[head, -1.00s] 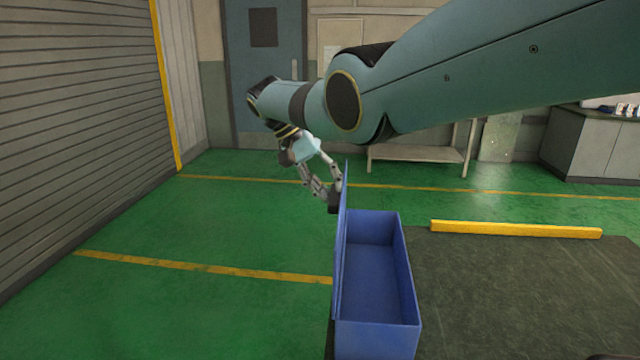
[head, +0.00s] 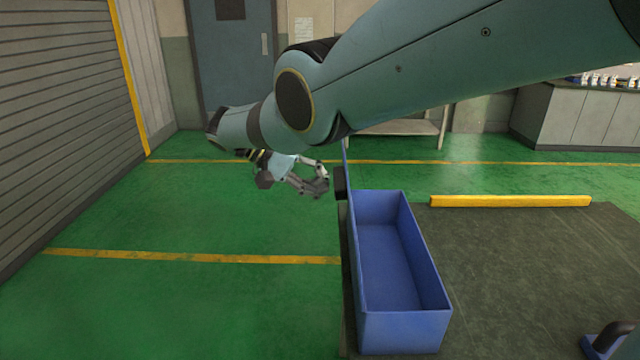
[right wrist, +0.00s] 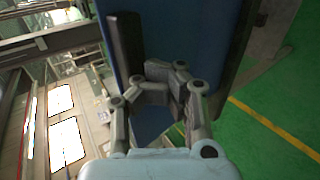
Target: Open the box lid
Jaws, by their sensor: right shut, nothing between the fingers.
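The blue box (head: 400,332) stands at the edge of a dark work surface, and its empty inside shows. Its blue lid (head: 346,225) stands upright along the box's left side, seen almost edge-on, so the box is open on top. A dark handle (head: 340,183) sits on the lid's outer face. My right gripper (head: 323,186) is shut and empty, just left of the lid near the handle; I cannot tell whether it touches. In the right wrist view, the gripper (right wrist: 180,82) is in front of the blue lid (right wrist: 190,28), with the dark handle (right wrist: 126,50) beside it.
The dark work surface (head: 530,270) right of the box is mostly bare. A yellow bar (head: 510,201) lies along its far edge. A dark and blue object (head: 610,342) is cut off at the lower right. Green floor (head: 190,310) is free on the left.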

